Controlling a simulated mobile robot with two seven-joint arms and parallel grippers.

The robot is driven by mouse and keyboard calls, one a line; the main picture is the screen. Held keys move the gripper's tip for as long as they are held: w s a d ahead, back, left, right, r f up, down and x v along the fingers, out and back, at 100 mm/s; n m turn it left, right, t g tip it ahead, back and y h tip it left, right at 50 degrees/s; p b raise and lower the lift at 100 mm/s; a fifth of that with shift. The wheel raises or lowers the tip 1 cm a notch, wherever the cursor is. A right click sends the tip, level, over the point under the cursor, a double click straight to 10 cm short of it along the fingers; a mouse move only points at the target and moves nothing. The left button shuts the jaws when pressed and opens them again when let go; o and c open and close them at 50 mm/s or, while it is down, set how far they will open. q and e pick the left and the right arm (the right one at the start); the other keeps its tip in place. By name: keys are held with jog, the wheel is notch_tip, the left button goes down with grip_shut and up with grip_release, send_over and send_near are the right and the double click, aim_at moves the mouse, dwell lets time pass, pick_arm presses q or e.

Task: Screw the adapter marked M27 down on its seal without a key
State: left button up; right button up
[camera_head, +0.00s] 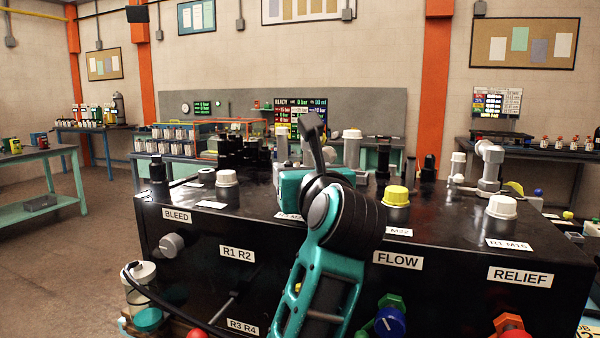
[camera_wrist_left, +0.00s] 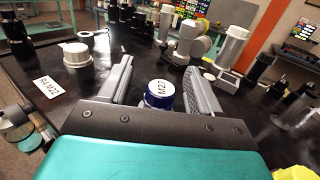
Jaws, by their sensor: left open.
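In the left wrist view a round blue-sided part with a white top label reading M27 (camera_wrist_left: 160,93) stands on the black block. My left gripper (camera_wrist_left: 163,75) is open, with one grey finger to each side of this part. No contact shows, and the palm bar hides its near lower side. In the head view my left gripper (camera_head: 313,138) is over the middle of the block, with its teal arm in front. The marked part is hidden there behind the arm. The thread and seal cannot be seen. My right gripper is not in view.
The black block (camera_head: 465,272) carries a yellow cap (camera_head: 396,196), white caps (camera_head: 501,207) and (camera_head: 227,178), and a grey elbow fitting (camera_head: 489,165). A blue knob (camera_head: 390,322) sticks out in front. Several tall fittings stand along the back. A green table (camera_head: 50,207) is far left.

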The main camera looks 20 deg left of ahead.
pick_arm(q)
jog(key=b+v, duration=0.1)
jog(key=v, duration=1.1)
jog(key=shift+s+f, duration=0.1)
jog(key=shift+s, duration=0.05)
